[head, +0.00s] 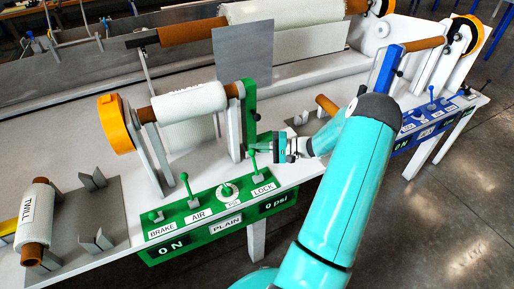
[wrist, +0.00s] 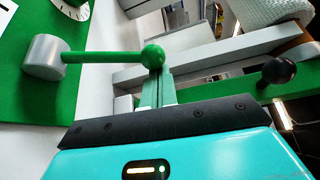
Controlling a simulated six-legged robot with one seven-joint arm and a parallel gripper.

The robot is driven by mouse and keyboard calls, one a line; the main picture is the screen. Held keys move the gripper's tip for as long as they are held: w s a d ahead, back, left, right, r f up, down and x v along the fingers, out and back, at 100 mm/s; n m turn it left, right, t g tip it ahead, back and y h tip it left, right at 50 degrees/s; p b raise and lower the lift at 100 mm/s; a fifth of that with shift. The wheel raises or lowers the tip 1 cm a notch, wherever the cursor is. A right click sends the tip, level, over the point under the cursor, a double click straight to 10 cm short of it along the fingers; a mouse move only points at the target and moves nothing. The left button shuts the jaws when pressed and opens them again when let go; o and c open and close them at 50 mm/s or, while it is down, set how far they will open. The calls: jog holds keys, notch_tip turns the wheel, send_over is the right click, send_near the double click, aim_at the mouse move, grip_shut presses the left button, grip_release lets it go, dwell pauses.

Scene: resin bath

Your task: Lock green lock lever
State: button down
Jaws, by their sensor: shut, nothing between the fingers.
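The green lock lever (head: 252,165) stands up from the green control panel above the LOCK label. In the wrist view its green ball (wrist: 153,56) and thin rod come out of a grey round base (wrist: 45,57). My gripper (head: 262,146) is shut and empty, just above and to the right of the lever in the head view. In the wrist view the green fingers (wrist: 155,88) end right by the ball; I cannot tell whether they touch it.
The panel (head: 205,215) also has BRAKE and AIR levers and a round gauge (head: 228,191). A green upright post (head: 249,105) with a black knob (wrist: 278,70) stands behind, near a white fabric roll (head: 190,102). A blue station (head: 430,118) is at the right.

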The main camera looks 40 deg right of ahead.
jog(key=shift+s+r, duration=0.1)
jog(key=shift+s, duration=0.05)
jog(key=s+a+n+t+y, duration=0.1)
jog(key=s+a+n+y, duration=0.2)
jog(key=s+n, duration=0.3)
jog(key=shift+s+r+n+t, duration=0.35)
jog(key=shift+s+n+t, duration=0.05)
jog(key=shift+s, duration=1.45)
jog(key=shift+s+f, duration=0.1)
jog(key=shift+f, duration=0.1)
